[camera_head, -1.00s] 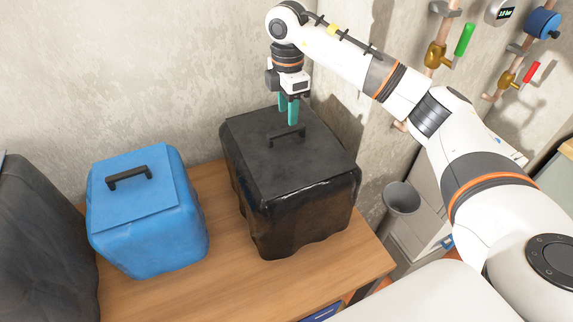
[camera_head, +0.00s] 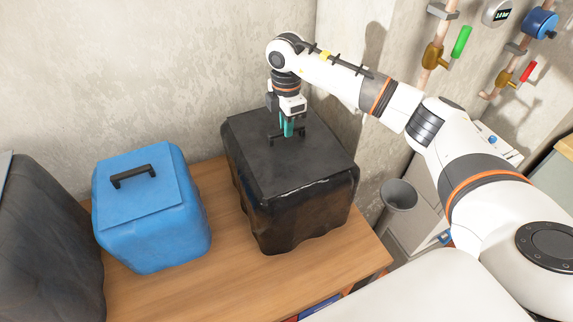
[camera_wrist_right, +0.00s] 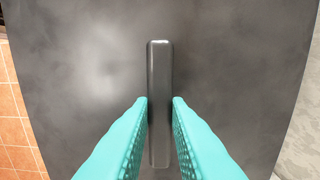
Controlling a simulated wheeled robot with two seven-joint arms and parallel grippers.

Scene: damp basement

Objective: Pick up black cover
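The black cover (camera_head: 255,165) is a dark boxy shell with a flat top, standing on the wooden table at the centre of the head view. A black bar handle sits on its top; in the right wrist view the handle (camera_wrist_right: 160,75) runs up the middle. My right gripper (camera_head: 288,130) points down at the handle from above. In the right wrist view its teal fingers (camera_wrist_right: 160,108) lie on either side of the handle, tips against its edges, so it looks shut on it. The cover still rests on the table. My left gripper is not in view.
A blue cover (camera_head: 150,215) with a black handle stands to the left on the wooden table (camera_head: 195,285). A dark grey cover (camera_head: 45,240) is at the far left edge. The wall is close behind. A grey bin (camera_head: 399,196) and pipes with valves (camera_head: 435,55) are to the right.

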